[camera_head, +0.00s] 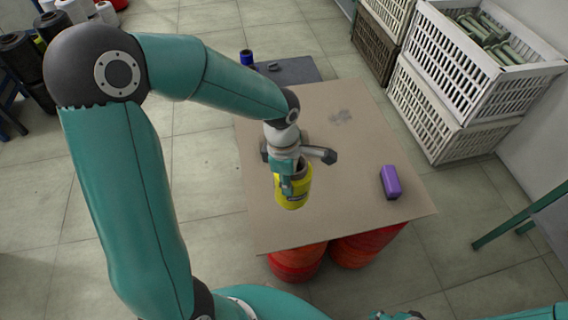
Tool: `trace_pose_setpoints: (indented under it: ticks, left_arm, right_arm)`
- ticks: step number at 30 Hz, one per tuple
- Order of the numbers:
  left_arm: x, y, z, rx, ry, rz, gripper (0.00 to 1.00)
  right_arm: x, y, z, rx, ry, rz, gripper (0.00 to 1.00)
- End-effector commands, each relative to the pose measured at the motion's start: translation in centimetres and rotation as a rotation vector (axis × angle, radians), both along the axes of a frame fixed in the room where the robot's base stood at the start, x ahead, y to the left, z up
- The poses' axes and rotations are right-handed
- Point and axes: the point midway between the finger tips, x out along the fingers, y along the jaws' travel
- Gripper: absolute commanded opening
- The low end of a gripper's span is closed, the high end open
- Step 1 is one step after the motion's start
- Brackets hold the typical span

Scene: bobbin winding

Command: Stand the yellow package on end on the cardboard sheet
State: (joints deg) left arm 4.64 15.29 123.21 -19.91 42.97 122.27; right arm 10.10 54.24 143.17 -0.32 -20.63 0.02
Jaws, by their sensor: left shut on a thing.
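The yellow package (293,194) is in my left gripper (290,180), over the left half of the cardboard sheet (345,220). The package looks roughly upright, with its upper part hidden by the gripper. The gripper is shut on it from above. I cannot tell whether the package's lower end touches the cardboard. My right gripper does not show clearly; only small teal parts of mine appear at the bottom edge.
A purple block (390,182) lies on the cardboard at the right. Red drums (297,262) support the sheet. A dark board (288,70) with a blue item (247,58) is behind. White crates (462,70) stand at the right. The cardboard's middle is clear.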

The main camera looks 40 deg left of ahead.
Motion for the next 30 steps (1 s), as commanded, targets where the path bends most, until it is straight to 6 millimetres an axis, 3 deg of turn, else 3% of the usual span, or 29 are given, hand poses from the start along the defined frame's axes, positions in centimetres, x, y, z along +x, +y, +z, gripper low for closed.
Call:
trace_pose_setpoints:
  ticks: [3, 8, 14, 25, 30]
  left_arm:
    - [1.1, 1.7, 0.7, 0.012, -0.034, -0.041, 0.00]
    - [1.5, 2.1, 0.4, 0.015, -0.045, -0.059, 0.00]
    - [1.4, 2.1, -1.4, 0.015, -0.042, -0.059, 0.00]
    - [1.4, 2.0, -6.4, 0.014, -0.041, -0.057, 0.00]
    - [1.5, 2.0, -5.6, 0.014, -0.043, -0.057, 0.00]
  right_arm:
    - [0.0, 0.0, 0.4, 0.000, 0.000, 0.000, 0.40]
    - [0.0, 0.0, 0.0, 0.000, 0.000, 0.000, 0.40]
    - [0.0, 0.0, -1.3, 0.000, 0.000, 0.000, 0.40]
    - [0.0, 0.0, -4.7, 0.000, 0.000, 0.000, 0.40]
    - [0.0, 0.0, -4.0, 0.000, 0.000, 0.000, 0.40]
